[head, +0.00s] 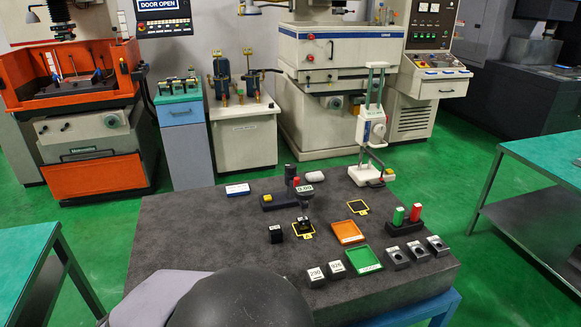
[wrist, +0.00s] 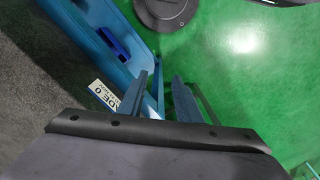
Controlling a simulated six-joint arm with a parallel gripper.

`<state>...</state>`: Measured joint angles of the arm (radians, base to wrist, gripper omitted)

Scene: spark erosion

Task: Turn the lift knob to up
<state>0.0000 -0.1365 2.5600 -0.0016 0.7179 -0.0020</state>
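I cannot tell for certain which thing is the lift knob. Three small dark boxes with light-coloured tops, the left one (head: 397,258), the middle one (head: 418,251) and the right one (head: 437,245), stand at the right front of the dark bench; their markings are too small to read. A white upright stand (head: 374,130) with a round dial rises at the bench's back right. My gripper (wrist: 160,76) shows in the wrist view with its two fingers apart and nothing between them, above the green floor beside a blue frame. It is not visible in the head view.
The dark bench (head: 190,235) also bears an orange tray (head: 347,232), a green tray (head: 363,260), white numbered blocks (head: 315,277), and red and green cylinders (head: 407,214) in a dark holder. Its left part is mostly clear. Green-topped tables (head: 545,155) stand at both sides.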

